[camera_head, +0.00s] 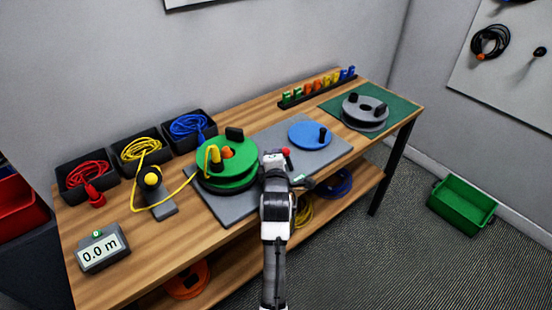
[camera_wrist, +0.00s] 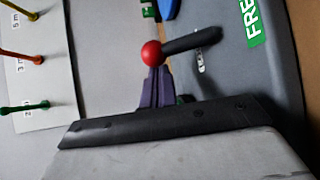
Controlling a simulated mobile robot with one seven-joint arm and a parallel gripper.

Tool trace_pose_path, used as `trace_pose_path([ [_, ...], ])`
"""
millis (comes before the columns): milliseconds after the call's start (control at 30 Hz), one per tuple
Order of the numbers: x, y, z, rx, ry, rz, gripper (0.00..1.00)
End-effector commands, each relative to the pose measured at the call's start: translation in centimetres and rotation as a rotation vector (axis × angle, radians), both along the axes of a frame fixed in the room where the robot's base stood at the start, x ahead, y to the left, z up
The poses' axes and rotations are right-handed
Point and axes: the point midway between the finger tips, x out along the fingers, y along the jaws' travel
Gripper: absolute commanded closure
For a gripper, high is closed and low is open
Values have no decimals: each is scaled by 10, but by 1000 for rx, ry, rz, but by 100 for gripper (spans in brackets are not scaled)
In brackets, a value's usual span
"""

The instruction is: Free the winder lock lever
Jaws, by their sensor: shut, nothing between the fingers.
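The lock lever shows in the wrist view as a black arm (camera_wrist: 192,44) with a red ball knob (camera_wrist: 152,53) at its left end. A green label (camera_wrist: 252,24) reading "FRE", cut off by the frame edge, lies to the right of the lever, beyond its black end. My gripper (camera_wrist: 156,72) is shut and empty, its dark fingertips right at the near side of the knob; I cannot tell if they touch. In the head view the red knob (camera_head: 286,152) shows just beyond my gripper, whose fingertips are hidden there. The green winder reel (camera_head: 238,165) stands left of it, with yellow cable at it.
A blue disc (camera_head: 310,134) with a black handle lies behind right on the grey base plate (camera_head: 335,150). A grey disc (camera_head: 365,115) sits on a green mat. Cable bins (camera_head: 150,152), a yellow-topped guide (camera_head: 152,180) and a meter reading 0.0 m (camera_head: 100,250) are at left.

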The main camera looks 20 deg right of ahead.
Motion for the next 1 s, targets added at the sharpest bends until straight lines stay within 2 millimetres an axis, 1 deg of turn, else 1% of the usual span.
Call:
trace_pose_path([
  [367,-1,0,-1,4,-8,0,100],
  [1000,-6,-2,2,41,-115,0,100],
])
